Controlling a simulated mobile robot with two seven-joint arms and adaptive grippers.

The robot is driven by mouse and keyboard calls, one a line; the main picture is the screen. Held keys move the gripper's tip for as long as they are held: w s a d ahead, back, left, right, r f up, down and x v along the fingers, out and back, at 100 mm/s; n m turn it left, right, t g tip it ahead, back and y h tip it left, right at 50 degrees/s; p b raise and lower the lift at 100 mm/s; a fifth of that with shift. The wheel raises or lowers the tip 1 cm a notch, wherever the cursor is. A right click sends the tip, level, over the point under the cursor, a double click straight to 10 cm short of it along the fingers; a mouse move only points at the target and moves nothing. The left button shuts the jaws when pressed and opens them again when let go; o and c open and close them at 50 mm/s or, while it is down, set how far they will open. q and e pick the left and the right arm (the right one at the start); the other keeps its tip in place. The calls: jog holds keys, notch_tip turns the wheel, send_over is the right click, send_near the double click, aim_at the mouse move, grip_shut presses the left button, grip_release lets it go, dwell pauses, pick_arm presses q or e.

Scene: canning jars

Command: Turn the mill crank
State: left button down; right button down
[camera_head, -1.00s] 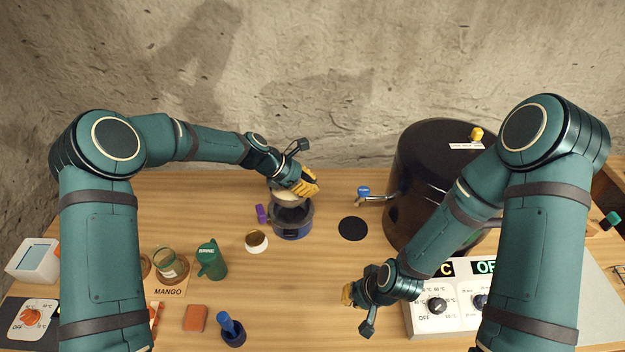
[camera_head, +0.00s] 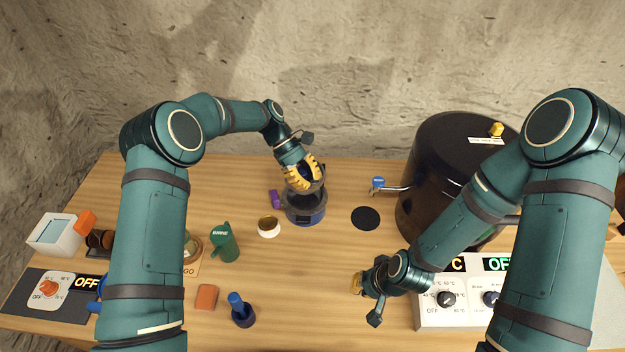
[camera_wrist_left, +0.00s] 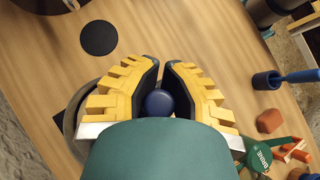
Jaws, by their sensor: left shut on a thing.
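The mill (camera_head: 305,213) is a round dark-blue and grey body standing upright near the back middle of the table. My left gripper (camera_head: 304,176) is over its top and hides much of it in the head view. In the left wrist view, a round dark-blue knob (camera_wrist_left: 158,103), apparently the crank's, sits between the yellow fingers of my left gripper (camera_wrist_left: 166,88), which is shut on it. The crank's arm is hidden. My right gripper (camera_head: 357,283) hangs over the front middle of the table, away from the mill; its fingers are too hidden to tell their opening.
A purple piece (camera_head: 275,199) and a white-rimmed cup (camera_head: 268,227) are close left of the mill. A black disc (camera_head: 366,217) lies to its right, before a large dark pot (camera_head: 440,150) with a tap. A green container (camera_head: 225,243) stands front left.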

pick_arm(q)
jog(key=shift+w+a+r+m, duration=0.2)
jog(key=shift+w+a+m, duration=0.05)
jog(key=shift+m, duration=0.05)
dwell(0.4)
jog(key=c, duration=0.8)
grip_release()
jog(key=shift+w+a+f, duration=0.1)
jog(key=shift+a+f, duration=0.05)
jog(key=shift+g, duration=0.3)
jog(key=v, duration=1.1)
jog(key=shift+w+r, duration=0.1)
jog(key=shift+r, duration=0.45)
